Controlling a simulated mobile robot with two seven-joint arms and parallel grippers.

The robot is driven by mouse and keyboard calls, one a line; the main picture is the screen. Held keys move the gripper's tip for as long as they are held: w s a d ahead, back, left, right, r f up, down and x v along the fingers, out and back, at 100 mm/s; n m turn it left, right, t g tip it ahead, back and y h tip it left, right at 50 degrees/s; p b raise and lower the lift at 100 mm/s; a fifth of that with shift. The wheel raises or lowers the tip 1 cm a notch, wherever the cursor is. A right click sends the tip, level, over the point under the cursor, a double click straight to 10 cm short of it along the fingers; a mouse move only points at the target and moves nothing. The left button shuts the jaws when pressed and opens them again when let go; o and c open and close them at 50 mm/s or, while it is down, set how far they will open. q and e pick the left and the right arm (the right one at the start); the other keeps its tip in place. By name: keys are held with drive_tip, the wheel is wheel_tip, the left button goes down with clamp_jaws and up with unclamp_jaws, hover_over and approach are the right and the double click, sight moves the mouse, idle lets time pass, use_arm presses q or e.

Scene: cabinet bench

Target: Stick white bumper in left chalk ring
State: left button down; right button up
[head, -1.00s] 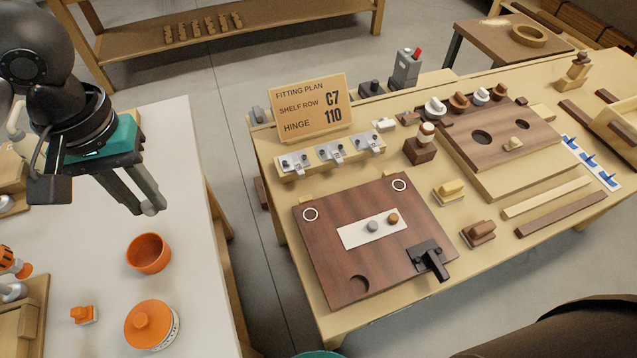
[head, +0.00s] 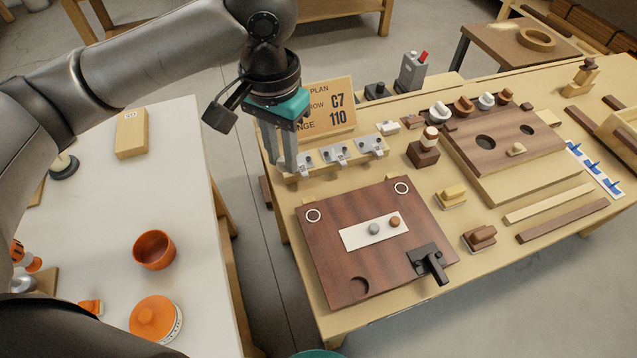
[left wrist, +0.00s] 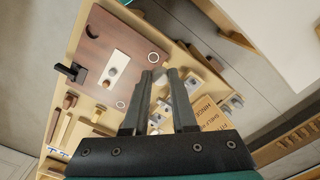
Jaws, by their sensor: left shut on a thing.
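The dark brown board (head: 345,262) lies on the wooden bench with two white chalk rings near its far edge. The left chalk ring (head: 313,215) is empty; it shows just beside my fingertips in the left wrist view (left wrist: 153,57). The right chalk ring (head: 400,188) is empty too. A white strip (head: 352,239) on the board carries a grey bumper (head: 374,229) and a brown bumper (head: 394,221); its left end is bare. My left gripper (head: 284,167) is shut, pointing down above the bench's far-left edge, beyond the left ring. The white bumper between its fingertips is mostly hidden.
A black clamp (head: 430,260) grips the board's near right corner. A white table (head: 195,215) with orange pots lies left, across a floor gap.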

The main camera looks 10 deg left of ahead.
use_arm(q)
drive_tip(key=w+d+f+m, duration=0.1)
drive_tip(key=f+m, duration=0.5)
drive_tip(key=m, duration=0.1)
drive_tip(key=w+d+f+m+p, duration=0.1)
drive_tip(key=f+m, duration=0.5)
drive_tip(key=m, duration=0.1)
drive_tip(key=w+d+f+m+p, duration=0.1)
drive_tip(key=f+m, duration=0.5)
drive_tip(key=m, duration=0.1)
drive_tip(key=shift+w+d+m, duration=0.2)
drive_tip(key=shift+w+m, duration=0.15)
drive_tip(key=shift+m, duration=0.05)
drive_tip(key=shift+f, duration=0.8)
drive_tip(key=shift+p, duration=0.45)
idle(0.9)
drive_tip(key=c, duration=1.2)
unclamp_jaws()
drive_tip(key=shift+c, duration=0.2)
clamp_jaws()
